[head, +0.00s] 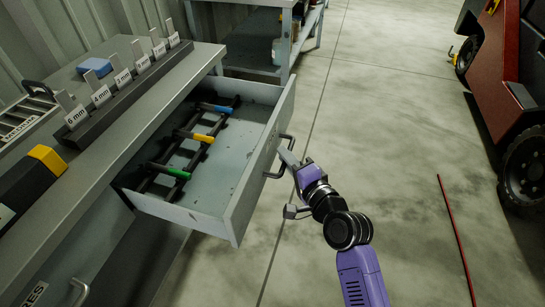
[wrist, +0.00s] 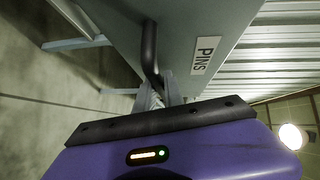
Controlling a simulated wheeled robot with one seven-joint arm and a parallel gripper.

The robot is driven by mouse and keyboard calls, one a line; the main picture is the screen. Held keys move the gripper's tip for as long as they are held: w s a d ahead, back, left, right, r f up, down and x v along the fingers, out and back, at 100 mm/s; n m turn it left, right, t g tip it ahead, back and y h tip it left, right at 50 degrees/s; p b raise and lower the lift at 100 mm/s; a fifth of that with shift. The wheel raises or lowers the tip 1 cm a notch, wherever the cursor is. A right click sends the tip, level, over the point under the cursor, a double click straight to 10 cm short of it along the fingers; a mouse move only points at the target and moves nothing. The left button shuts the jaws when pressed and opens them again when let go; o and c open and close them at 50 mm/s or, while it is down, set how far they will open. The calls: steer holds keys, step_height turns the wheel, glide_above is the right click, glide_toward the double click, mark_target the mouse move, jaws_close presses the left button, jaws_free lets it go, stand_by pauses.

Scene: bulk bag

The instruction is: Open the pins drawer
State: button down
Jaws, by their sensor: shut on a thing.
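The pins drawer (head: 205,150) is grey and stands pulled well out of the bench in the head view. Inside it a black rack holds a green, a yellow and a blue handled pin. Its front carries a dark bar handle (head: 276,158). The wrist view shows this handle (wrist: 149,55) and the PINS label (wrist: 206,55) on the drawer front. My gripper (head: 286,158) is at the handle and shut on it. In the wrist view the fingers (wrist: 155,95) are partly hidden behind my wrist housing.
The bench top (head: 130,130) carries a row of mm-labelled holders (head: 125,85), a blue item (head: 95,66) and a yellow-black box (head: 35,175). A lower drawer handle (head: 79,292) is at bottom left. A red vehicle (head: 510,90) stands right. The floor between is clear, apart from a red line.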

steer(key=shift+s+d+f, duration=0.1)
steer(key=shift+s+d, duration=0.05)
steer(key=shift+d, duration=0.15)
steer(key=c, duration=1.5)
jaws_free()
steer(key=shift+o, duration=0.2)
steer(key=v, duration=0.7)
steer(key=shift+s+p, duration=0.3)
steer(key=shift+s, duration=0.05)
steer(key=shift+d, duration=0.1)
